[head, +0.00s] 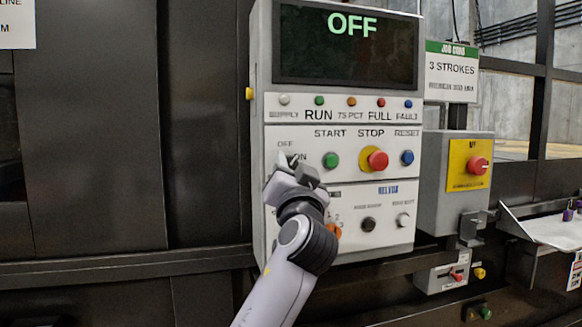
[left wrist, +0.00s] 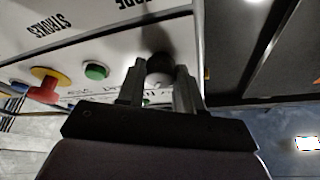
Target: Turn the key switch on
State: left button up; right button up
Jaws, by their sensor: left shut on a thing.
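The grey control panel (head: 345,275) stands ahead, and its display (head: 345,45) reads OFF in green. The key switch sits at the panel's left side by the OFF and ON labels; in the head view my left gripper (head: 290,172) covers it. In the left wrist view a dark round knob, which looks like the key switch (left wrist: 160,64), lies between the two fingers of my left gripper (left wrist: 160,82). The gripper is shut on it. The exact angle of the key is hidden. My right gripper is not in view.
Right of the gripper are the green START button (head: 331,160), red STOP button (head: 378,160) and blue RESET button (head: 407,157). Knobs, including a black one (head: 368,224), sit below.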

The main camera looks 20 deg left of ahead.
pick_arm(q)
jog(key=m+h, duration=0.1)
jog(key=m, duration=0.2)
jog(key=m+h, duration=0.2)
jog(key=m, duration=0.1)
jog(key=shift+a+m, duration=0.1)
jog(key=shift+m, duration=0.2)
jog(key=o, duration=1)
jog(key=shift+o, duration=0.2)
jog(key=shift+s, duration=0.15)
jog(key=b+v, duration=0.2)
jog(key=v, duration=0.5)
